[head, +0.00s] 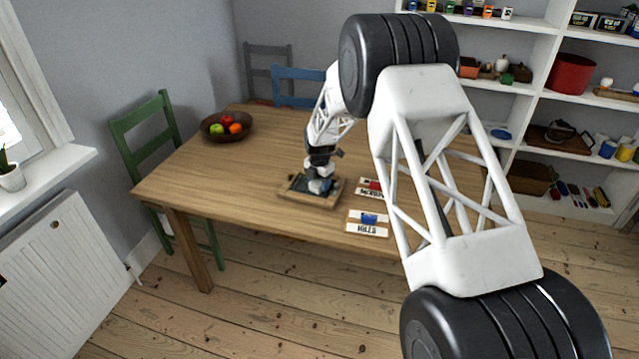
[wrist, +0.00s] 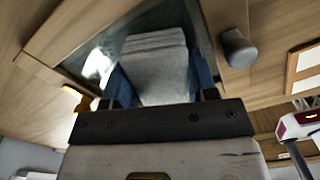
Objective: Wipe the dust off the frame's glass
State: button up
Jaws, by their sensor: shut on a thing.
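The picture frame (head: 325,204) lies flat on the wooden table, with a wooden border and dark glass (wrist: 200,22). In the wrist view the glass shows a bright reflection on the left, and I cannot make out dust on it. My gripper (head: 319,180) is over the frame, pointing down. It is shut on a grey folded cloth (wrist: 155,62), which sits between two blue fingers. The cloth lies over the glass in the wrist view and hides part of it; I cannot tell whether it touches.
A grey rounded knob (wrist: 238,48) is beside the glass. A green chair (head: 146,125) stands left; shelves are behind.

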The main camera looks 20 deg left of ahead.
aim_at(305, 185)
jog(key=shift+a, duration=0.3)
jog(key=shift+a+f, duration=0.15)
jog(key=shift+a, duration=0.95)
jog(key=shift+w+a+r, duration=0.1)
jog(key=shift+a+r, duration=0.05)
jog(key=shift+a, duration=0.6)
jog(key=shift+w+a+r, duration=0.1)
jog(key=shift+a, duration=0.6)
jog(key=shift+a+r, duration=0.15)
notch_tip(305, 185, up, 8)
jog(key=shift+f, duration=0.35)
jog(key=shift+f, duration=2.95)
